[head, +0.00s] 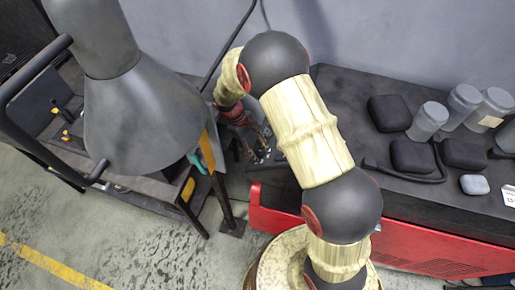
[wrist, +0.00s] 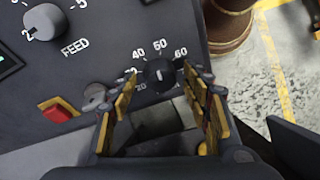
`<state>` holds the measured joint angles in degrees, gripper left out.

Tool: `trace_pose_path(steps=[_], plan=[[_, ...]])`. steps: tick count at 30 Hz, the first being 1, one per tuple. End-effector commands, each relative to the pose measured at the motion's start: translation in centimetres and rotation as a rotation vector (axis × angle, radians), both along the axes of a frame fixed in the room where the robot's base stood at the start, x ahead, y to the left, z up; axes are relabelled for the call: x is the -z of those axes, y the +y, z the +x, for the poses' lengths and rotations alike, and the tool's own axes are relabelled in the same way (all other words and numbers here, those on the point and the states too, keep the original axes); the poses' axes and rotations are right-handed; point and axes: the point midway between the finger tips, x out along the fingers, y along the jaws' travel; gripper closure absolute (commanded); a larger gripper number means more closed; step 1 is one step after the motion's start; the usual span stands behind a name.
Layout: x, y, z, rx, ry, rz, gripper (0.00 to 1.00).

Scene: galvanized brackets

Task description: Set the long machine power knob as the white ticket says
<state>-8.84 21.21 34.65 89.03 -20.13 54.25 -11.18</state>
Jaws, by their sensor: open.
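In the wrist view, my gripper (wrist: 164,78) is open, with one finger on each side of a small black knob (wrist: 158,71). I cannot tell whether either finger touches it. The numbers 40, 50 and 60 show around the knob's upper side; the lower part of its scale and its name are partly hidden by the fingers. A small pale mark shows on the knob, but its setting is hard to read. In the head view, my gripper (head: 258,146) is small and partly hidden by my arm. A white ticket (head: 509,195) is cut off at the right edge; its writing is not readable.
In the wrist view, a FEED knob (wrist: 44,21) is at upper left, with a metal key switch (wrist: 94,94) and a red button (wrist: 58,110) below. In the head view, black cases (head: 412,156) and grey-lidded containers (head: 428,120) stand on the dark bench (head: 352,92).

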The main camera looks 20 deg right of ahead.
Motion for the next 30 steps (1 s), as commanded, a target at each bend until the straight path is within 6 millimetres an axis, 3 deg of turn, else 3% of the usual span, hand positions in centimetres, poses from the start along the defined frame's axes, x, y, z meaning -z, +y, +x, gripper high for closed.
trace_pose_path(steps=[10,30], plan=[[0.34,-0.11,-0.08,0.001,-0.001,0.000,0.53],[0.32,-0.10,-0.08,0.001,-0.001,0.000,0.91]])
